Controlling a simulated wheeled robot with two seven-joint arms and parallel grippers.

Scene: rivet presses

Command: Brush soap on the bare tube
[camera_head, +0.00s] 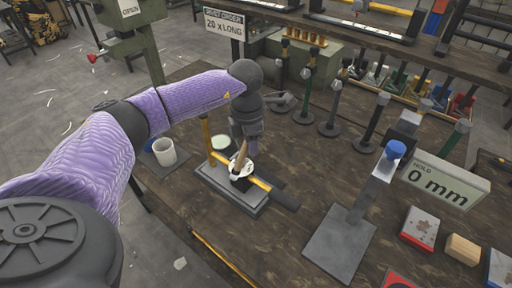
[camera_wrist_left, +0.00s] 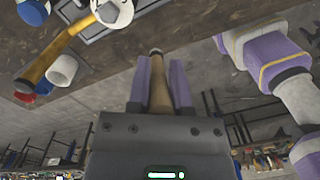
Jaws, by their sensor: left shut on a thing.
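My left gripper (camera_head: 241,148) is shut on the wooden handle of a brush (camera_head: 239,160), over the grey fixture block (camera_head: 232,197). In the left wrist view, the brush (camera_wrist_left: 158,85) sits between the purple fingers (camera_wrist_left: 157,88); its bristles cannot be made out. A yellow tube (camera_head: 261,184) with a dark end lies along the block. A white round piece with a dark part (camera_head: 243,168) sits around or on the tube, just under the brush; contact cannot be told. A pale green disc (camera_head: 220,142), perhaps the soap, lies behind the block. My right gripper is not in view.
A white cup (camera_head: 164,152) stands left of the block. A grey stand with a blue knob (camera_head: 345,235) and a "0 mm" sign (camera_head: 445,183) stand to the right. Several dark-based posts (camera_head: 329,128) stand behind. A yellow upright (camera_head: 206,133) is close to my gripper.

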